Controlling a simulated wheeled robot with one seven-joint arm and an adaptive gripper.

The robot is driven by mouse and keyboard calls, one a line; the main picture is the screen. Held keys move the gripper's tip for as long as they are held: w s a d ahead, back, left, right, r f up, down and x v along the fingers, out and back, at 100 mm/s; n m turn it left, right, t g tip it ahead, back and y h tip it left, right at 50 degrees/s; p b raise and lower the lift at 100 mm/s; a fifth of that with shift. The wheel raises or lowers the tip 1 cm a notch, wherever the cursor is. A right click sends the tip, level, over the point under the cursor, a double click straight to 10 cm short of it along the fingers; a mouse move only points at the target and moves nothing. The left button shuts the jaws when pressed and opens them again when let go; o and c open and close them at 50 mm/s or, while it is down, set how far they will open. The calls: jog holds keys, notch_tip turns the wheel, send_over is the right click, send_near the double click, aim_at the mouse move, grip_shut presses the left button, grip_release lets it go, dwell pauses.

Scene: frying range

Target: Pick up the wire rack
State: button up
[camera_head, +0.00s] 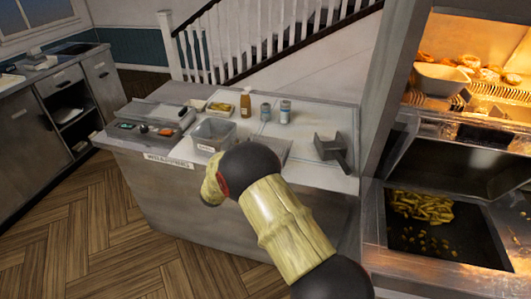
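A flat, pale grey piece (277,147), possibly the wire rack, lies on the counter just behind my arm. My arm hides much of it, so I cannot be sure what it is. Ribbed, wire-like racks (487,90) also show under the food in the lit cabinet at the right. My arm reaches from the bottom right up to the counter's front edge and bends down at the left. My gripper is not visible; only arm links and dark joints show.
A bin of fries (422,208) is at the right. The wooden floor (90,240) at left is clear.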

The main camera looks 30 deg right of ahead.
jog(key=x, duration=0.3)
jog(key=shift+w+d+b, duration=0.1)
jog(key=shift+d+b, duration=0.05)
jog(key=shift+b, duration=0.15)
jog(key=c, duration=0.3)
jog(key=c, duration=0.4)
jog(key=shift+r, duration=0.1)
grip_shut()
